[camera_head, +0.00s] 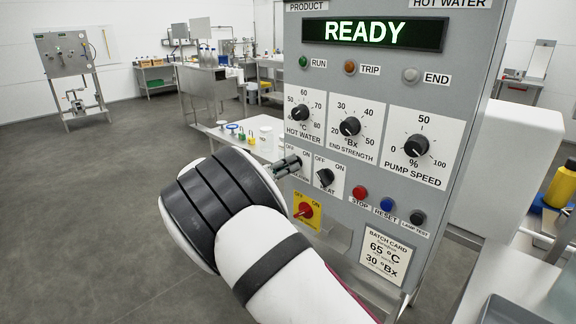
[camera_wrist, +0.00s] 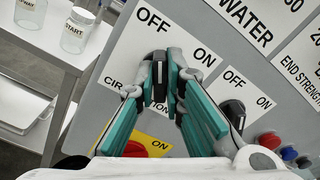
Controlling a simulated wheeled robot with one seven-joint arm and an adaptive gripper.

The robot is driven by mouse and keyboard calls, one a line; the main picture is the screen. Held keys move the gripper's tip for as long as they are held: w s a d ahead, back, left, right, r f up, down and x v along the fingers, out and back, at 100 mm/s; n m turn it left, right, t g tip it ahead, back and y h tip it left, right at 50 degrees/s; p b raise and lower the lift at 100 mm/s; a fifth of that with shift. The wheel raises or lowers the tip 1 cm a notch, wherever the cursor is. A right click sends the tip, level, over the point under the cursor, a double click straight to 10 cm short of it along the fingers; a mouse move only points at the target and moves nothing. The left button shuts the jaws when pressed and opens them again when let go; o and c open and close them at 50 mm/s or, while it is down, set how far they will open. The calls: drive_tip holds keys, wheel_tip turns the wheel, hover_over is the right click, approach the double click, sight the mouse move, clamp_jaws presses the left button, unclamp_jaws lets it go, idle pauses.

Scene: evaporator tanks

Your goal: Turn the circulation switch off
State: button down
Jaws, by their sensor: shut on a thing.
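The circulation switch (camera_wrist: 160,84) is a black knob on a white plate marked OFF at upper left and ON at right, on the grey control panel. My gripper (camera_wrist: 164,88) is shut on this knob, with one finger on each side. In the head view my gripper (camera_head: 288,166) reaches the panel from the left, at the plate beside the heat switch.
The heat switch (camera_head: 325,177) is close on the right, and a red main switch (camera_head: 305,210) on a yellow plate is just below. Stop (camera_head: 360,192) and reset (camera_head: 387,205) buttons lie further right. The display (camera_head: 372,33) reads READY. A table with jars (camera_wrist: 78,30) stands left.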

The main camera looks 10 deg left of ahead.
drive_tip(key=shift+n, duration=1.1)
drive_tip(key=shift+f, duration=0.1)
drive_tip(key=c, duration=1.7)
unclamp_jaws()
drive_tip(key=shift+a, duration=0.1)
drive_tip(key=v, duration=1.2)
